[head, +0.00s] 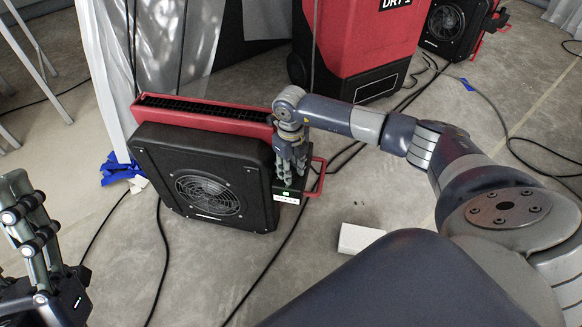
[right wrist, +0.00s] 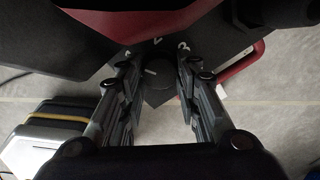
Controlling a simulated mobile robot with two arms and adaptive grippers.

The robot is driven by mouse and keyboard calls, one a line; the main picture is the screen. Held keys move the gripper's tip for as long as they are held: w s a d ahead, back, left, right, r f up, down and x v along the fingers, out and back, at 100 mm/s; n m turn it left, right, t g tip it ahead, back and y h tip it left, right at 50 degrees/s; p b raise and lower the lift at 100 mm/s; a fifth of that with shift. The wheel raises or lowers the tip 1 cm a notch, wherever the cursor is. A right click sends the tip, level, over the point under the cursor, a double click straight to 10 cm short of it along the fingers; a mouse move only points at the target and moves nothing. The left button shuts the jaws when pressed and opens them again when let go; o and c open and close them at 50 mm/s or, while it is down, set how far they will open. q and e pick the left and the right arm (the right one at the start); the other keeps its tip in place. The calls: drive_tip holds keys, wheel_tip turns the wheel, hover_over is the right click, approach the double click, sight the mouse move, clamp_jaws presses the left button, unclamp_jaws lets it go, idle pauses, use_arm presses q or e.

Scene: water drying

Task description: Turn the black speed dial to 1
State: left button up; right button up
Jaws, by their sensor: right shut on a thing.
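The red and black air mover (head: 225,170) stands on the floor, its round fan grille (head: 208,195) facing me. The black speed dial (right wrist: 160,82) shows in the right wrist view between the fingers of my right gripper (right wrist: 157,100). Numerals 2 and 3 can be read beyond the dial, with a partly hidden mark to their left. A pale line on the dial lies roughly sideways; its exact setting is hard to tell. In the head view, my right gripper (head: 291,172) is at the machine's right end and hides the dial. My left gripper (head: 40,240) is far from it, at lower left.
A large red and black machine (head: 365,45) stands behind, with another fan unit (head: 448,25) at back right. A white block (head: 358,239) lies on the floor right of the air mover. Black cables cross the floor. Plastic sheeting (head: 110,80) hangs at left.

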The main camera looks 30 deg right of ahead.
idle(0.3)
drive_tip(key=o, duration=1.1)
drive_tip(key=shift+c, duration=0.2)
drive_tip(key=shift+r, duration=0.15)
wheel_tip(320, 180, up, 12)
